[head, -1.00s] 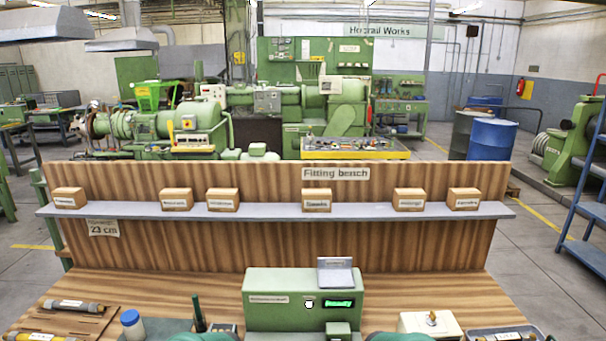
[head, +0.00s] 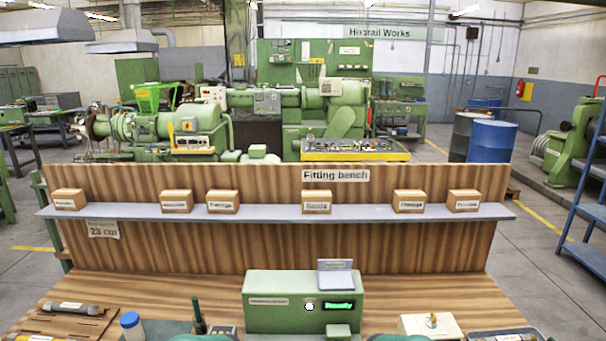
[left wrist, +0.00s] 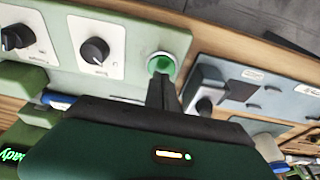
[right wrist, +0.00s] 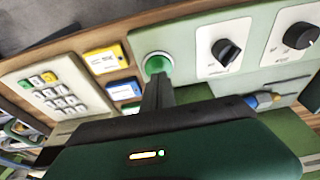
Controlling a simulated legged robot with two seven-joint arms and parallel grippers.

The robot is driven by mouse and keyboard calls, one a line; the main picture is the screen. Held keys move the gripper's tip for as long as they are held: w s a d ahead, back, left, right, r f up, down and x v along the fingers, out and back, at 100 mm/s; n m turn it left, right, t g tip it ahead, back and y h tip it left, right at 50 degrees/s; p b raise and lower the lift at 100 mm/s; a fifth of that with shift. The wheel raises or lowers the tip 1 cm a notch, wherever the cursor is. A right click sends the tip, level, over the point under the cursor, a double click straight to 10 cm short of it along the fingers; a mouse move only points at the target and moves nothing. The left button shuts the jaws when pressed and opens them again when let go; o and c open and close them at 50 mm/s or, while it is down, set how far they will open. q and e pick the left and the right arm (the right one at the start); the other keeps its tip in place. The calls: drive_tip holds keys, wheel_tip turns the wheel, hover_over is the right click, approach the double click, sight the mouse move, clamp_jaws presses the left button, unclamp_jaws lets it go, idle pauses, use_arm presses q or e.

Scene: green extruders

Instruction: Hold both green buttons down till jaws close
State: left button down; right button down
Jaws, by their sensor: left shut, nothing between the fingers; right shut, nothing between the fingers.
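A green press unit (head: 300,290) stands at the front middle of the bench, with a lit green display (head: 339,306). In the left wrist view a round green button (left wrist: 161,64) with a pale collar sits at the end of a green panel. My left gripper (left wrist: 160,82) is shut and empty, its fingertips at the button's lower edge. In the right wrist view another green button (right wrist: 157,65) sits at its panel's end. My right gripper (right wrist: 157,82) is shut and empty, its tips at that button's lower edge. I cannot tell whether either button is pressed; the press jaws are not clearly visible.
Black knobs (left wrist: 95,50) sit beside the left button, and others (right wrist: 226,50) beside the right one. A keypad (right wrist: 60,88) and coloured labels (right wrist: 105,60) lie left of the right button. A shelf (head: 280,213) with several small boxes runs behind the bench.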

use_arm(q)
drive_tip(key=shift+s+f, duration=0.1)
drive_tip(key=shift+f, duration=0.85)
idle(1.4)
use_arm(e)
drive_tip(key=shift+s+f, duration=0.15)
drive_tip(key=shift+f, duration=0.85)
idle(1.3)
drive_tip(key=w+v, duration=0.2)
drive_tip(key=v, duration=0.6)
drive_tip(key=shift+r, duration=0.2)
use_arm(q)
drive_tip(key=shift+r, duration=0.55)
drive_tip(key=w+v, duration=0.1)
drive_tip(key=v, duration=0.5)
drive_tip(key=shift+w+r, duration=0.35)
drive_tip(key=shift+r, duration=0.25)
use_arm(e)
drive_tip(key=shift+w, duration=0.1)
